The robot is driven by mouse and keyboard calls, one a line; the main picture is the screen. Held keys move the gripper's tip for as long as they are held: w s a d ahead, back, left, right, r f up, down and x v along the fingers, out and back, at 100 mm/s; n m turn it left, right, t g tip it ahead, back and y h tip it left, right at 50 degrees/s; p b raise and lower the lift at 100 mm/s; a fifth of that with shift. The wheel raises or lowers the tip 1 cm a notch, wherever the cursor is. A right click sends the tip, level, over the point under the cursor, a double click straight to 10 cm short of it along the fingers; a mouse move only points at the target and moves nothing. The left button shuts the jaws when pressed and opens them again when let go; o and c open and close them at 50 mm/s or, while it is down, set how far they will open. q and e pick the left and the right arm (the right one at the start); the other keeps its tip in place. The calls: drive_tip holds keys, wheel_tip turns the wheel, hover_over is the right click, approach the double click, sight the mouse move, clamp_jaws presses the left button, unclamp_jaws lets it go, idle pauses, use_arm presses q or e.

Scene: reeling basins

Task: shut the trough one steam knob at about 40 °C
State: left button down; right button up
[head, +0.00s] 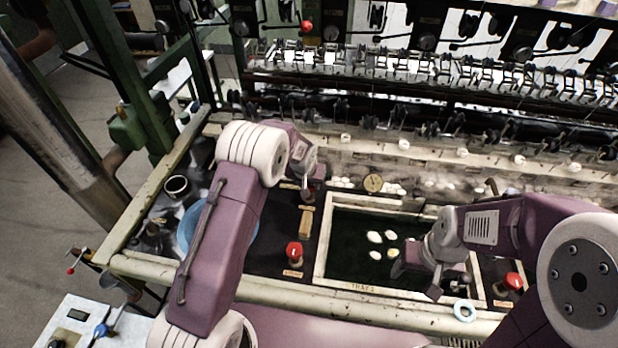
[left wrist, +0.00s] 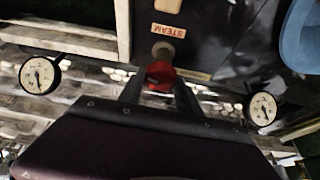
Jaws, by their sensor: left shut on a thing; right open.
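My left gripper (head: 308,188) is at the back left corner of the trough (head: 322,262), beside its frame. In the left wrist view its fingers are shut around a red knob (left wrist: 160,74), beside a label reading STEAM (left wrist: 171,31). The head view hides that knob behind the gripper. A round dial gauge (head: 374,183) stands at the trough's back edge; two dials, left (left wrist: 40,75) and right (left wrist: 260,108), show in the left wrist view, but their readings are too small to tell. My right gripper (head: 418,274) is open above the trough's right part.
Several white cocoons (head: 375,237) float in the dark water. Other red knobs stand at the front left (head: 294,250) and right (head: 514,281). A blue basin (head: 188,228) lies behind my left arm. A white ring (head: 464,310) sits on the front rail. Reeling machinery fills the back.

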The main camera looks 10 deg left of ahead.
use_arm(q)
drive_tip(key=shift+a+r+m, duration=0.1)
drive_tip(key=shift+r+m, duration=0.1)
drive_tip(key=shift+m, duration=0.2)
drive_tip(key=shift+f+m+h, duration=0.2)
drive_tip(key=shift+m+h, duration=0.1)
drive_tip(key=shift+m, duration=0.1)
drive_tip(key=m+b, duration=0.1)
drive_tip(key=b, duration=0.1)
drive_tip(key=m+h+b, duration=0.1)
drive_tip(key=shift+w+f+m+b, duration=0.1)
drive_tip(key=shift+f+m+b, duration=0.2)
drive_tip(key=shift+m+b, duration=0.1)
drive_tip(key=shift+a+r+m+g+h+b, duration=0.1)
drive_tip(key=shift+r+m+g+h+b, duration=0.25)
drive_tip(key=shift+m+b, duration=0.65)
use_arm(e)
drive_tip(key=shift+f, duration=2.55)
use_arm(q)
drive_tip(key=c, duration=0.8)
unclamp_jaws()
drive_tip(key=shift+c, duration=0.2)
